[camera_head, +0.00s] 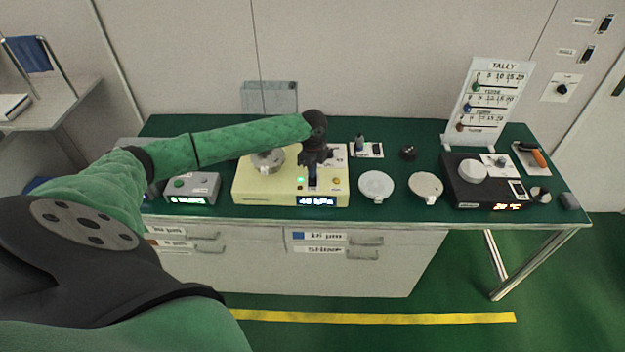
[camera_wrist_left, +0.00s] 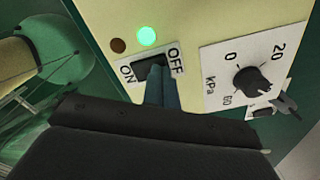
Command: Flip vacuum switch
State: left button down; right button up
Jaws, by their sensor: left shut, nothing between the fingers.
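The vacuum switch (camera_wrist_left: 150,70) is a black rocker on a white plate marked ON and OFF, on the cream vacuum unit (camera_head: 243,190). A green lamp (camera_wrist_left: 147,36) beside it is lit and a brown lamp (camera_wrist_left: 118,45) is dark. In the head view the unit's display (camera_head: 317,200) glows blue-white. My left gripper (camera_head: 312,182) is shut and empty, pointing down over the unit. In the left wrist view its fingertips (camera_wrist_left: 160,88) are at the switch's edge and hide part of it; I cannot tell whether they touch. My right gripper is not in view.
A kPa dial (camera_wrist_left: 252,80) sits beside the switch. A round metal part (camera_head: 268,161) is on the unit's left. Two pale discs (camera_head: 376,185) lie to the right, before a black device (camera_head: 466,192). A grey box (camera_head: 192,188) stands left. A tally board (camera_head: 487,95) stands behind.

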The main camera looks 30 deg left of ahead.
pick_arm(q)
jog(key=shift+f, duration=0.2)
jog(key=shift+r, duration=0.1)
jog(key=shift+r+p, duration=2.95)
jog(key=shift+r, duration=0.45)
